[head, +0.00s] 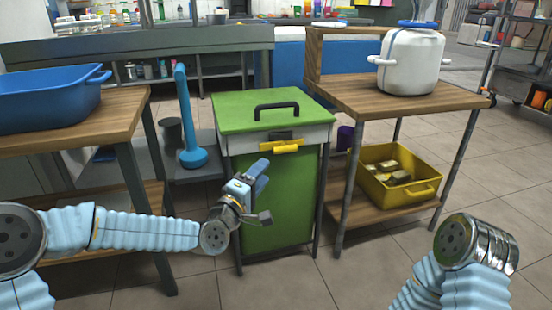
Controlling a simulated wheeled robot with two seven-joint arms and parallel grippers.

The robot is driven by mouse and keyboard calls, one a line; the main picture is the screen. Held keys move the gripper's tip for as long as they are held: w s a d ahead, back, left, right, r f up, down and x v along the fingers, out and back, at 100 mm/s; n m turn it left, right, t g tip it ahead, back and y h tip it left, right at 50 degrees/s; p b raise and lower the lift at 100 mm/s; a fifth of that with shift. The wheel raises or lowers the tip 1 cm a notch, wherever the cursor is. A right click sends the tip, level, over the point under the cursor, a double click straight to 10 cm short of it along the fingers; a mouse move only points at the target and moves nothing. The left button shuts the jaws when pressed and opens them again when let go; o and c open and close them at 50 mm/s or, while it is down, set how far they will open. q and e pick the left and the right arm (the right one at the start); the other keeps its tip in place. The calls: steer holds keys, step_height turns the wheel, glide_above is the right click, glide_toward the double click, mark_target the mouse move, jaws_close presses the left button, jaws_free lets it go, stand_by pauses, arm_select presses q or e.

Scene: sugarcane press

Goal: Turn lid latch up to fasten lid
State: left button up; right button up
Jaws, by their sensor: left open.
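The press is a green box (280,205) on dark legs with a green lid (268,110) that lies closed on top. A black handle (276,109) stands on the lid. A yellow latch (280,147) sits on the front just below the lid, under a dark plate. My left gripper (262,196) is open and empty in front of the green box, lower than the latch and left of it, apart from it. My right arm shows at the lower right; its gripper is out of view.
A wooden table with a blue tub (48,100) stands at left. A blue plunger-like tool (194,150) stands on a grey shelf beside the press. At right, a wooden table (345,95) holds a white pot (410,62), with a yellow crate (412,200) on its lower shelf.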

mark_target(285, 148)
arm_select(q)
steer(key=x, duration=1)
steer(key=shift+w+d+f, duration=0.1)
steer(key=shift+w+d, duration=0.1)
steer(key=shift+w, duration=0.2)
steer(key=shift+c, duration=0.3)
jaws_close()
steer(key=shift+r+m+g+p, duration=0.3)
steer(key=shift+m+g+p, duration=0.15)
steer(key=shift+p, duration=0.2)
step_height(285, 148, up, 2)
steer(key=m+g+y+p, duration=0.3)
steer(key=m+g+p, duration=0.1)
steer(key=p, duration=0.9)
steer(key=shift+d, duration=0.2)
steer(key=m+g+y+p, duration=0.1)
steer(key=p, duration=0.3)
steer(key=m+y+p, duration=0.1)
steer(key=y+p, duration=0.1)
steer(key=p, duration=0.3)
steer(key=shift+d+m+g, duration=0.25)
steer(key=shift+d+g, duration=0.05)
steer(key=shift+g, duration=0.05)
steer(key=shift+d+f+m+g+y+p, duration=0.1)
steer(key=shift+f+m+g+y+p, duration=0.25)
steer(key=shift+y+p, duration=0.3)
steer(key=shift+w+m+g+y, duration=0.15)
steer(key=shift+m+g+y, duration=0.5)
steer(key=shift+y, duration=0.8)
